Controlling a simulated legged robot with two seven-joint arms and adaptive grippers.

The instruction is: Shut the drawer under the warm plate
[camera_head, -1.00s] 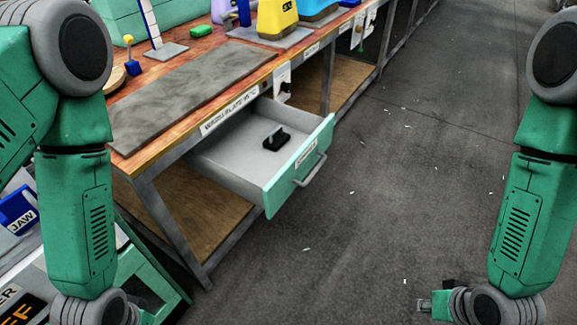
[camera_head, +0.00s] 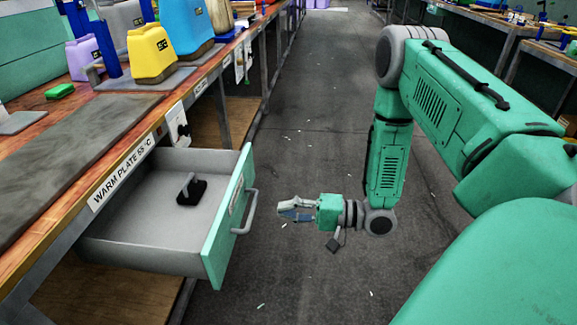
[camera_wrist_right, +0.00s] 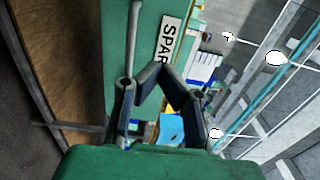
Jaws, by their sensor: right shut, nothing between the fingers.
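The drawer (camera_head: 140,222) under the warm plate (camera_head: 60,130) is pulled well out from the bench. Its green front (camera_head: 226,240) has a metal handle (camera_head: 248,212). A small black thing with an upright grip (camera_head: 191,190) lies inside. My right gripper (camera_head: 284,210) is shut and empty, in front of the drawer front and apart from the handle in the head view. In the right wrist view the gripper (camera_wrist_right: 152,76) points at the green front (camera_wrist_right: 145,42), with the handle (camera_wrist_right: 133,40) left of a partly hidden label. My left gripper is out of view.
The bench edge carries a "WARM PLATE 55 °C" label (camera_head: 122,172). A bench leg and wooden lower shelf are under the drawer.

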